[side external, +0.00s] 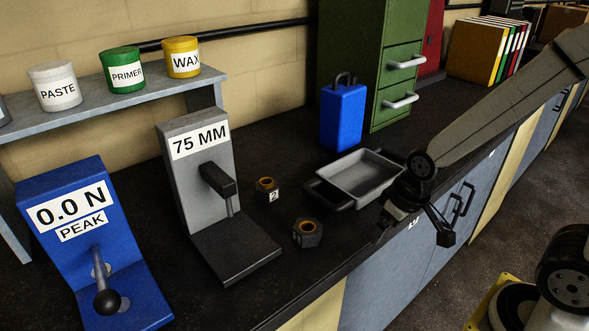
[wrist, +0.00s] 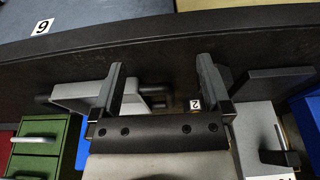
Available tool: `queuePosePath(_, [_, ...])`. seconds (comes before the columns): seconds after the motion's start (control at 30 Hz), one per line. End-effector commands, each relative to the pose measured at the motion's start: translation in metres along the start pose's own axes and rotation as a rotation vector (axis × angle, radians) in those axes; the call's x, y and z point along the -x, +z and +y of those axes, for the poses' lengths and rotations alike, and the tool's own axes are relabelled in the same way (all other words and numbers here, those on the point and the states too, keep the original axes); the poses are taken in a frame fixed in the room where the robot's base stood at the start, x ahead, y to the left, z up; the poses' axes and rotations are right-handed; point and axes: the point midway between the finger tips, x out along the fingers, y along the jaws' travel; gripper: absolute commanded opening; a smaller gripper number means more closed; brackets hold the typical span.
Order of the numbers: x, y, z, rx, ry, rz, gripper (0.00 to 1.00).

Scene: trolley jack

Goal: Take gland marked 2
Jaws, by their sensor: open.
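The gland marked 2 (side external: 267,192) is a small dark fitting with a brass-coloured top, standing on the black bench top right of the 75 MM stand. In the wrist view its label (wrist: 195,104) shows just beside the right finger, the rest mostly hidden. A second, similar gland (side external: 307,234) stands nearer the bench's front edge; its mark is not clearly readable. My gripper (side external: 415,229) is open and empty at the bench's front edge, right of both glands and in front of the tray. Its two spread fingers also show in the wrist view (wrist: 160,66).
A grey tray (side external: 349,188) with dark handles lies between my gripper and the blue block (side external: 342,117). The grey 75 MM stand (side external: 193,170) and blue PEAK gauge (side external: 75,200) stand left. A green drawer cabinet (side external: 378,50) is behind. Bench top around the glands is clear.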

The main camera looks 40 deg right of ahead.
Motion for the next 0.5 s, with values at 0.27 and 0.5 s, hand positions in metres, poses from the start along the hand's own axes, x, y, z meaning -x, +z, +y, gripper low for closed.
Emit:
queuePosePath(0.27, [0.0,-0.002,0.0,-0.01,-0.001,0.001,0.99])
queuePosePath(0.5, [0.0,-0.023,-0.002,-0.158,-0.01,0.001,0.99])
